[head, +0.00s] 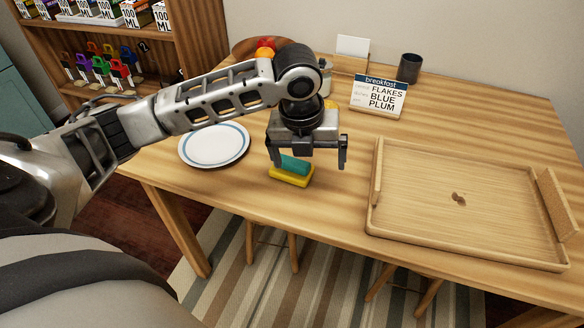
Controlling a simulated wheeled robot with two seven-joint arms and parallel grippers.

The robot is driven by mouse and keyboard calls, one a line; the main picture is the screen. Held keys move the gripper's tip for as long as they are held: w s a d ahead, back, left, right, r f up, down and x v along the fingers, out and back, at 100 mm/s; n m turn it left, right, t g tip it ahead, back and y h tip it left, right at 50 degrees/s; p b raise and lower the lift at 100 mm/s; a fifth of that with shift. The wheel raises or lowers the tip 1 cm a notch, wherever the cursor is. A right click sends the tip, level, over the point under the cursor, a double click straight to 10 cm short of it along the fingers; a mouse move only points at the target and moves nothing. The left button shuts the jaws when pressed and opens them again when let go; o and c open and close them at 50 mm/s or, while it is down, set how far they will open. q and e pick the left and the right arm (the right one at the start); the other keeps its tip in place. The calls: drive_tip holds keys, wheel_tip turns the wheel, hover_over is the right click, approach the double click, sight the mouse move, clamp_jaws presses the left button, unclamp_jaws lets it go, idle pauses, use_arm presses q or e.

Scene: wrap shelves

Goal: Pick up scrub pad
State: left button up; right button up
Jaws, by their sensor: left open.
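The scrub pad, a block with a teal top and a yellow base (291,176), lies on the wooden table near its front edge. My left gripper (308,166) points down just above the pad, its fingers spread apart. The left finger is close to the pad's left end; the right finger stands off to the pad's right. The gripper is open and holds nothing. I cannot tell whether a finger touches the pad. My right gripper is not in the head view.
A white plate with a blue ring (214,145) lies left of the pad. A wooden tray (462,252) with upright end handles fills the table's right side. A breakfast sign (378,97) and a dark cup (409,68) stand at the back. A shelf unit (205,38) stands behind left.

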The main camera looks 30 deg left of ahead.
use_arm(q)
drive_tip(key=w+a+r+m, duration=0.2)
drive_tip(key=a+r+m, duration=0.1)
drive_tip(key=a+r, duration=0.3)
drive_tip(key=b, duration=0.1)
approach(291, 161)
drive_tip(key=shift+y, duration=0.4)
drive_tip(key=f, duration=0.3)
drive_tip(key=w+f, duration=0.1)
drive_tip(key=f, duration=0.1)
drive_tip(key=shift+d+f, duration=0.1)
drive_tip(key=shift+f, duration=0.15)
drive_tip(key=shift+w+d+f+b, duration=0.1)
drive_tip(key=shift+w+f+b, duration=0.15)
drive_tip(key=shift+f, duration=1.15)
drive_tip(key=shift+w+f+b, duration=0.1)
drive_tip(key=shift+w+f, duration=0.15)
drive_tip(key=shift+f, duration=1.1)
drive_tip(key=c, duration=0.8)
